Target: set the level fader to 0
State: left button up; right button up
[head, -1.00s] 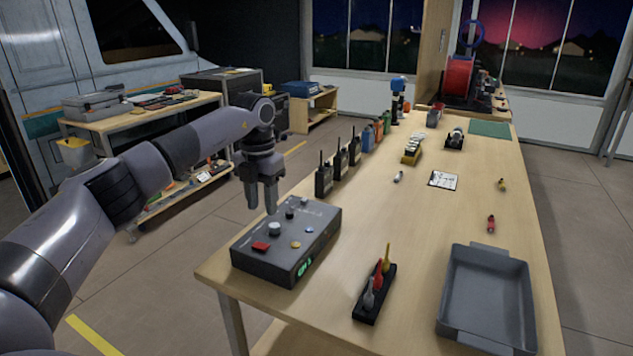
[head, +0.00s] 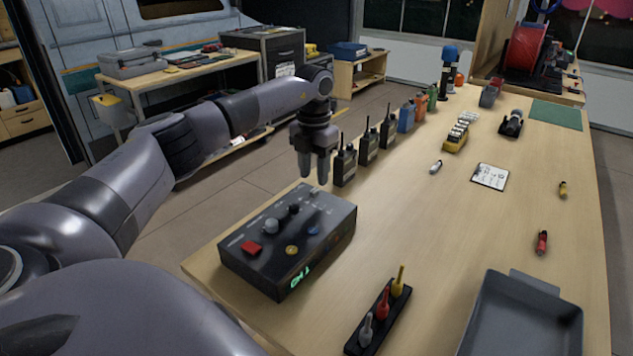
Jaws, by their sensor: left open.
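The dark grey control box (head: 245,270) sits at the near left corner of the wooden table. Its top carries a red button, a silver knob (head: 271,226), a black knob, a yellow button and a blue button. A strip of small pale marks and a small grey piece, possibly the level fader (head: 314,191), lies near its far edge; its setting is too small to read. A green lit display (head: 300,276) is on the front face. My left gripper (head: 314,178) is open, empty, pointing down above the box's far edge. Contact cannot be made out. My right gripper is not in view.
Several black radios (head: 345,165) stand in a row just beyond the box, close to my left gripper. A black rack (head: 378,318) with coloured pieces and a grey tray (head: 530,305) lie to the right.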

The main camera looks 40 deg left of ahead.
aim_at(314, 190)
pick_arm(q)
jog(key=shift+f, duration=1.95)
grip_shut()
jog(key=d+p, duration=0.1)
jog(key=d, duration=0.1)
jog(key=d+p, duration=0.1)
jog(key=d, duration=0.2)
jog(key=shift+w+d+r+p, duration=0.15)
jog(key=shift+w+d+p, duration=0.2)
jog(key=shift+w+p, duration=0.05)
jog(key=shift+d, duration=0.4)
grip_release()
jog(key=shift+w+d, duration=0.1)
